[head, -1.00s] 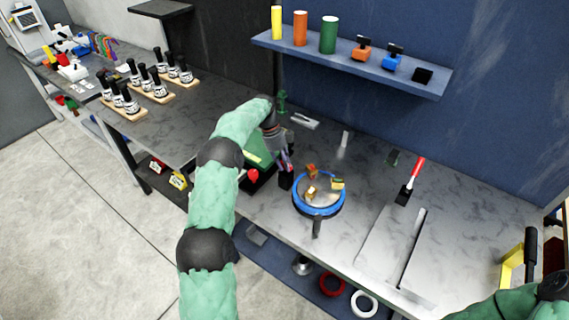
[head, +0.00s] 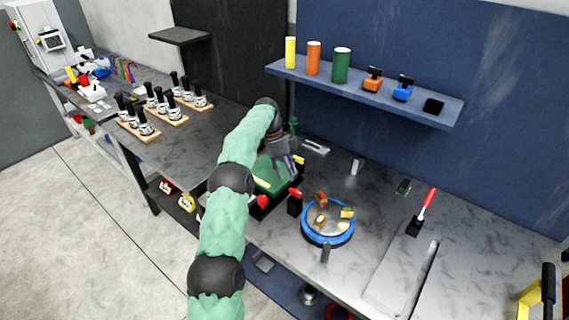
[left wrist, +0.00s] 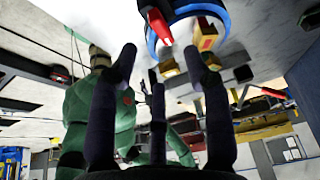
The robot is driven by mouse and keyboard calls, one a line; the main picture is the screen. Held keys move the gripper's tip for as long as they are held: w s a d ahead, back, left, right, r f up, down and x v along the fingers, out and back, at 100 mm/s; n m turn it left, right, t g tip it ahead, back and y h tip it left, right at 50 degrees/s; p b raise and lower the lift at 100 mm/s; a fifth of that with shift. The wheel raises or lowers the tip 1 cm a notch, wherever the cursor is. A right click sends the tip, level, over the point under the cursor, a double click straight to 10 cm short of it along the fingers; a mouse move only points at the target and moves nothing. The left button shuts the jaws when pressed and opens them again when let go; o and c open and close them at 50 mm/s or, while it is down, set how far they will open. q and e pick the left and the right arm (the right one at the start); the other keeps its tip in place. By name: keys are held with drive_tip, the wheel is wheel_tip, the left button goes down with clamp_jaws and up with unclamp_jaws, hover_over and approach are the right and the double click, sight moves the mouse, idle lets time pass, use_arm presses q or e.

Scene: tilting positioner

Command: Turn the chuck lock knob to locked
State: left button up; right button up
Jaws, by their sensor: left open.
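The chuck (head: 304,236) is a round plate with a blue rim and several brass jaws on the bench. Beside its left side stands a black block with a red knob (head: 295,192), which I take for the lock knob. In the left wrist view the red knob (left wrist: 159,27) shows beyond the fingertips, beside the blue rim (left wrist: 222,14). My left gripper (head: 292,166) is open and empty, behind and above the knob, apart from it. Its spread fingers (left wrist: 158,72) show in the left wrist view. I cannot read any lock marking. My right gripper is out of view.
A green and black device with a red ball (head: 263,201) stands left of the knob. A red-handled brush (head: 426,204) stands right of the chuck. A blue shelf (head: 360,92) with cylinders hangs behind. The bench right of the chuck is mostly clear.

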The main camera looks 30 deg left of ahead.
use_arm(q)
drive_tip(key=shift+v, duration=1.85)
